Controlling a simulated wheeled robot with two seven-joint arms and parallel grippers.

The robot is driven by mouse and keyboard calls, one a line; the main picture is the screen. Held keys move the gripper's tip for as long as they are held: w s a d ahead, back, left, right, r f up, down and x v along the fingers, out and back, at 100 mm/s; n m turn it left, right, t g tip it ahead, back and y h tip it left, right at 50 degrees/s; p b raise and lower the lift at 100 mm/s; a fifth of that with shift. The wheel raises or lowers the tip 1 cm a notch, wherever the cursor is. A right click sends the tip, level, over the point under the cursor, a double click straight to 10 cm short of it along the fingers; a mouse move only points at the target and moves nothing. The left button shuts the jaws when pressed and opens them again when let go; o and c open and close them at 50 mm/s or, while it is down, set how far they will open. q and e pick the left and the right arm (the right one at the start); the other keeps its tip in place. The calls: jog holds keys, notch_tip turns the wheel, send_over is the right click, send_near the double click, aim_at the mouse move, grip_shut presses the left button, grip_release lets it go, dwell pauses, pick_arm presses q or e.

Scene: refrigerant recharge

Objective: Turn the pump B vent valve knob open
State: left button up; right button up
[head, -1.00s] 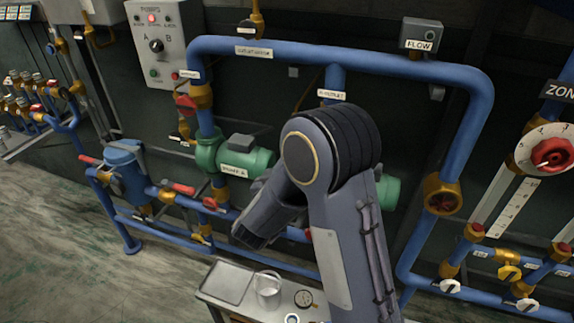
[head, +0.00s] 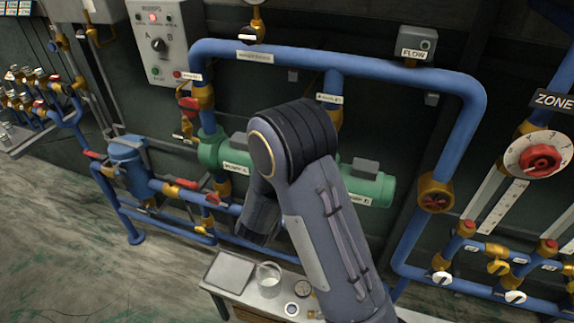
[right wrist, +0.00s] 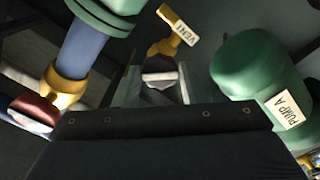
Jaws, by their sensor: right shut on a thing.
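A brass vent valve (right wrist: 172,45) with a tag reading VENT shows in the right wrist view. Its pale grey knob (right wrist: 160,79) lies between the fingers of my right gripper (right wrist: 158,88), which is shut on it. A green pump body labelled PUMP A (right wrist: 253,80) is close on the right. I cannot tell from the tag which pump the valve serves. In the head view, green pump A (head: 232,155) shows left of my right arm and green pump B (head: 368,184) right of it. My arm hides the valve and gripper there. My left gripper is not in view.
Blue pipes (head: 410,70) frame the pumps. A pump control box (head: 160,40) hangs upper left. A small bench (head: 222,288) with a tray and a glass beaker (head: 269,279) stands below my arm. A green flange and blue pipe (right wrist: 85,45) are close left in the wrist view.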

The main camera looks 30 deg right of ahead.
jog(key=shift+a, duration=0.1)
jog(key=shift+f+n+p, duration=0.1)
jog(key=shift+n+p, duration=2.1)
jog(key=shift+p, duration=0.15)
jog(key=n+p, duration=0.3)
jog(key=shift+n, duration=0.4)
jog(key=o, duration=1)
jog(key=shift+c, duration=0.2)
